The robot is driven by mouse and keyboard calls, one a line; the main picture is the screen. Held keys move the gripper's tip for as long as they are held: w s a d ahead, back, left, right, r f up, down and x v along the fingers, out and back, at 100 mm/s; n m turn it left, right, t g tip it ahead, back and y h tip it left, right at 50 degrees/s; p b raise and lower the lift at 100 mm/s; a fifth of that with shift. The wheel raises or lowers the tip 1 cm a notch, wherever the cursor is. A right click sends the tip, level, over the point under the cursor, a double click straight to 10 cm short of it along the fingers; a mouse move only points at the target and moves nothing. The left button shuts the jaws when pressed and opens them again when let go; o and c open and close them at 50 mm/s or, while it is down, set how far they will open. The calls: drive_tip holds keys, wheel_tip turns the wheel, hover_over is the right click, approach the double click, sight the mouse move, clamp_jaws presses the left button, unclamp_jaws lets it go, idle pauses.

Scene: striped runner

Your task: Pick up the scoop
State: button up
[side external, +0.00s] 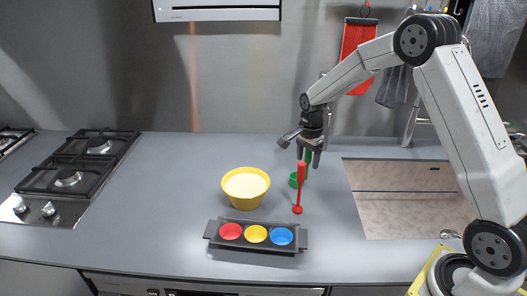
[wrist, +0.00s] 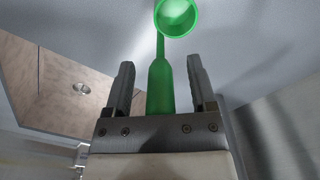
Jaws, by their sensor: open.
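The green scoop shows in the wrist view with its round cup (wrist: 177,16) at the top and its thick handle (wrist: 160,88) running down toward my gripper (wrist: 160,64). The two fingers are apart, one on each side of the handle, with gaps between. In the side view my gripper (side external: 309,157) points down over the counter, right of the yellow bowl. The green scoop (side external: 293,180) shows there only in part, behind a red long-handled utensil (side external: 301,178).
A yellow bowl (side external: 246,200) with pale contents stands left of the scoop. A dark tray (side external: 210,229) with red, yellow and blue cups lies in front. A sink (side external: 405,215) is at right, a gas stove (side external: 75,165) at left. The counter between stove and bowl is clear.

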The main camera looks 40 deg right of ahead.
clamp_jaws()
drive_tip(key=shift+r, duration=0.1)
drive_tip(key=shift+r, duration=0.75)
drive_tip(key=s+a+r, duration=0.3)
drive_tip(key=s+r, duration=0.8)
drive_tip(key=s, duration=0.2)
drive_tip(key=shift+s+r, duration=0.15)
drive_tip(key=shift+s, duration=0.15)
drive_tip(key=shift+r, duration=0.1)
